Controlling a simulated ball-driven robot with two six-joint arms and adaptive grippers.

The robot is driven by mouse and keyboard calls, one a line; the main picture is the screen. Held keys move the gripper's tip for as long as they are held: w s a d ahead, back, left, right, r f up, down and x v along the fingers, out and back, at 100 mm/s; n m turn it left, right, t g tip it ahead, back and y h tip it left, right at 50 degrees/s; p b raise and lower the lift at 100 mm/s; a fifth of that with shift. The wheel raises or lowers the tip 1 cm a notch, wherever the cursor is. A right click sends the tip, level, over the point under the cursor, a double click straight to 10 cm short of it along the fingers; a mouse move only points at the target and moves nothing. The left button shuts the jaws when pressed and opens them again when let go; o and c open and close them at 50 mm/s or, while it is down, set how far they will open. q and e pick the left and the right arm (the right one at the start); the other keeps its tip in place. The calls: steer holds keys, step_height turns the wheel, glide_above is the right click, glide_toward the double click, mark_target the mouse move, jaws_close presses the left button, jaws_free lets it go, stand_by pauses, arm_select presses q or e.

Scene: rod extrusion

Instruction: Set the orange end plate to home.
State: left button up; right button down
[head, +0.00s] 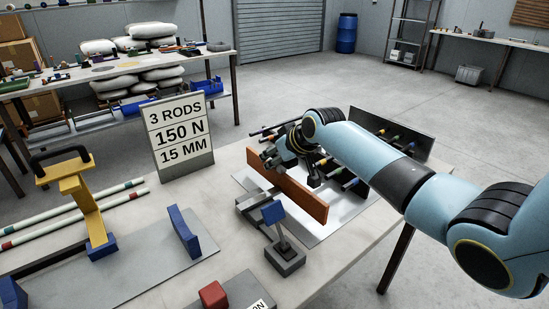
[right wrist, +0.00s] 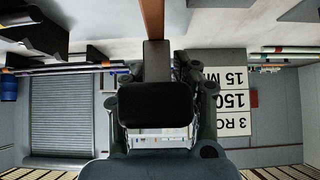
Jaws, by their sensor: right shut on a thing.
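The orange end plate (head: 290,187) stands upright on its long edge on the light bench, over a pale sheet. It also shows as an orange strip at the top of the right wrist view (right wrist: 152,18). My right gripper (head: 291,167) is at the plate's upper edge, shut on the plate's part there. In the right wrist view, a dark block (right wrist: 155,104) sits between the fingers, in line with the plate; the exact contact is hidden. Several dark rods with coloured bands lie behind the plate, near a dark upright panel (head: 405,131). My left gripper is not in view.
A small blue-faced stand (head: 274,213) is in front of the plate. A sign (head: 180,132) reads 3 RODS, 150 N, 15 MM. A yellow clamp-like tool (head: 82,200), a blue upright block (head: 184,232), long pale rods and a red block (head: 213,295) occupy the left and front.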

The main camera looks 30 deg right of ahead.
steer(key=d+b, duration=0.3)
steer(key=d, duration=0.6)
steer(key=shift+w+d, duration=0.25)
steer(key=shift+w, duration=0.1)
steer(key=c, duration=0.9)
jaws_free()
steer(key=v, duration=1.2)
